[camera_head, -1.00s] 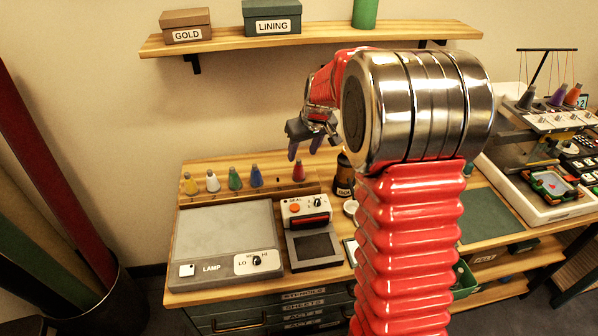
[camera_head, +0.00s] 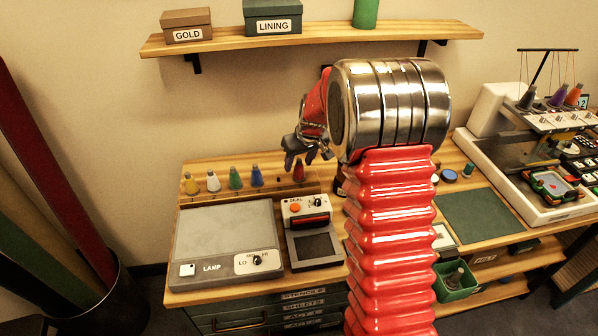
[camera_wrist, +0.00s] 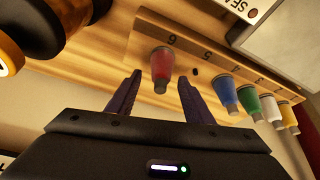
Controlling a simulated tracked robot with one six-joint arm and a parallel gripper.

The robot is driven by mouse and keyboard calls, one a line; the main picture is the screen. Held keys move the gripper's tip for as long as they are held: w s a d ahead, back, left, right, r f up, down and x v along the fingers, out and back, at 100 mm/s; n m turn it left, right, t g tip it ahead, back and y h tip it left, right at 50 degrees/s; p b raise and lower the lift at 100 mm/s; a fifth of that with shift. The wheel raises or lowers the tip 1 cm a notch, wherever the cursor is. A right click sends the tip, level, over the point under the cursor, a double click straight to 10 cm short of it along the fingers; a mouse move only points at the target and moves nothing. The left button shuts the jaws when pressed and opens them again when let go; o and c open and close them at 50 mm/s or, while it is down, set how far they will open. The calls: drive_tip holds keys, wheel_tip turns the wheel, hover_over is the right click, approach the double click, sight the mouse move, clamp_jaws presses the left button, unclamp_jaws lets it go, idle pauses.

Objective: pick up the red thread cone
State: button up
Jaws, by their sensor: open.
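The red thread cone (camera_head: 299,172) stands on the wooden rack at the back of the table, at the right end of a row of cones. In the wrist view the red cone (camera_wrist: 161,68) shows between and beyond my two fingertips, apart from both. My gripper (camera_head: 305,160) is open and empty, just above and in front of the red cone in the head view. Its dark purple fingers (camera_wrist: 160,92) are spread wide. The fingers hide part of the cone's top in the head view.
Blue (camera_head: 256,176), green (camera_head: 235,178), white (camera_head: 212,181) and yellow (camera_head: 190,184) cones stand left of the red one. A dark jar with an orange band (camera_wrist: 30,30) is close on the other side. The lamp plate (camera_head: 225,240) and sealer (camera_head: 310,230) lie in front.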

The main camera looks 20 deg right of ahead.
sight(297, 166)
drive_tip(key=shift+x, duration=1.6)
drive_tip(key=shift+c, duration=0.5)
drive_tip(key=c, duration=1)
drive_tip(key=shift+r, duration=0.15)
wheel_tip(297, 166, up, 10)
drive_tip(key=shift+f, duration=0.1)
